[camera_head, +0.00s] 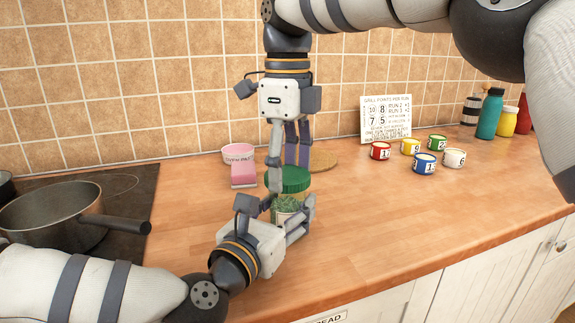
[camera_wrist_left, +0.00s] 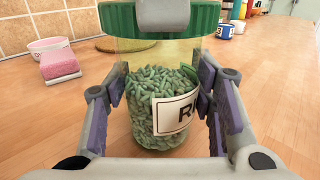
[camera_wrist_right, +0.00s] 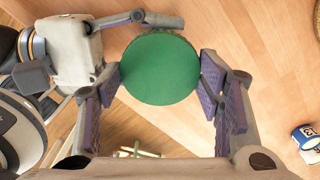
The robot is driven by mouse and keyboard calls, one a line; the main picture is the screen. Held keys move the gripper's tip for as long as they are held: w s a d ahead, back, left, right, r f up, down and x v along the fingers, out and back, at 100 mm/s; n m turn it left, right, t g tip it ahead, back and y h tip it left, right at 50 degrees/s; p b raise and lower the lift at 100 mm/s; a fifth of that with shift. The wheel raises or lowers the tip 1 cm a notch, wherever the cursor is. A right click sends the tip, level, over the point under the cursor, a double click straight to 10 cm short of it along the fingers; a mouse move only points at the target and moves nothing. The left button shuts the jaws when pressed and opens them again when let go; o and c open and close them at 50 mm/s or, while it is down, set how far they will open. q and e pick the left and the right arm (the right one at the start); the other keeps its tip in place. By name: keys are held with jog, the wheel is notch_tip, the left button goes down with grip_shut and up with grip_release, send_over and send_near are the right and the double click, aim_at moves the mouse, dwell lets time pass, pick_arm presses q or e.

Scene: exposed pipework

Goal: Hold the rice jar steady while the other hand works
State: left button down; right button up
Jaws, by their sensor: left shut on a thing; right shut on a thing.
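The rice jar (camera_head: 287,206) stands upright on the wooden counter. In the left wrist view the jar (camera_wrist_left: 158,105) is clear, part full of green grains, with a white label whose text is partly hidden. Its green lid (camera_head: 291,179) is at the top of the jar; the lid also shows round from above in the right wrist view (camera_wrist_right: 160,68). My left gripper (camera_head: 290,212) is shut on the jar's body from the side, a finger on each side of the glass. My right gripper (camera_head: 286,178) points down from above and is shut on the lid.
A pink bowl (camera_head: 238,153) and pink sponge (camera_head: 243,174) are left of the jar. A pan (camera_head: 55,215) sits on the hob at left. Several coloured pots, including a blue one (camera_head: 424,164), a sign (camera_head: 386,118) and bottles (camera_head: 490,113) stand to the right. Counter between is clear.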

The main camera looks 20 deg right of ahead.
jog(key=n, duration=0.4)
jog(key=shift+n, duration=0.4)
jog(key=n, duration=0.3)
jog(key=shift+n, duration=0.4)
jog(key=n, duration=0.3)
jog(key=shift+n, duration=0.3)
jog(key=n, duration=0.3)
jog(key=shift+n, duration=0.3)
jog(key=n, duration=0.7)
jog(key=shift+n, duration=0.3)
jog(key=n, duration=0.3)
jog(key=shift+n, duration=0.3)
jog(key=n, duration=0.7)
jog(key=shift+n, duration=0.4)
jog(key=n, duration=0.3)
jog(key=shift+n, duration=0.4)
jog(key=n, duration=0.7)
jog(key=shift+n, duration=0.3)
jog(key=n, duration=0.7)
